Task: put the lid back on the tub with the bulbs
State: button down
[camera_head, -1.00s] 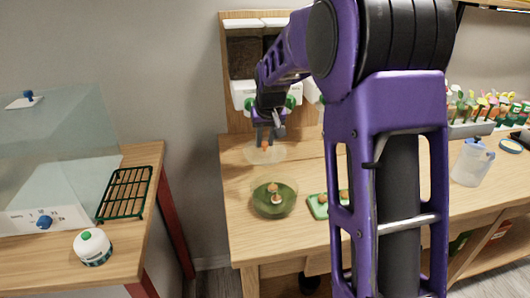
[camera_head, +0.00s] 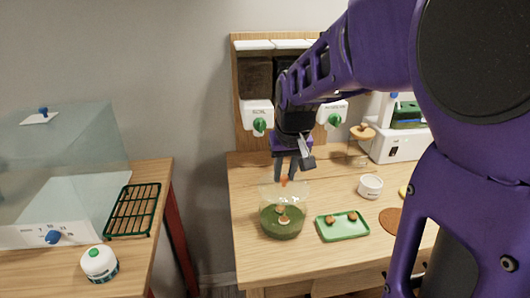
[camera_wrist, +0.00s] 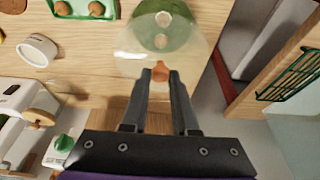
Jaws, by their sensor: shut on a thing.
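My gripper (camera_head: 286,178) is shut on the orange knob of a clear, see-through lid (camera_head: 272,192). In the wrist view the fingertips (camera_wrist: 160,74) pinch the knob, and the lid (camera_wrist: 130,58) spreads out beyond them. The green tub (camera_head: 282,232) stands on the wooden table with bulbs (camera_head: 283,218) in it. The lid is above the tub's back side in the head view, overlapping it in the picture. In the wrist view the tub (camera_wrist: 176,40) shows partly through the lid. Whether lid and rim touch, I cannot tell.
A green tray (camera_head: 343,235) with bulbs lies right of the tub. A white bowl (camera_head: 370,186) stands farther right. Dispensers with green knobs (camera_head: 260,125) stand behind. On the left table are a green rack (camera_head: 133,209) and a white timer-like object (camera_head: 99,263).

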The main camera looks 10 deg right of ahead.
aim_at(285, 188)
notch_tip(285, 188, down, 4)
jog(key=b, duration=0.2)
jog(key=shift+r+b, duration=0.2)
jog(key=shift+b, duration=0.1)
jog(key=shift+f, duration=1)
jog(key=shift+f, duration=0.15)
dwell(1.1)
jog(key=shift+c, duration=0.6)
grip_release()
jog(key=shift+r+p, duration=2.55)
jog(key=shift+r, duration=0.95)
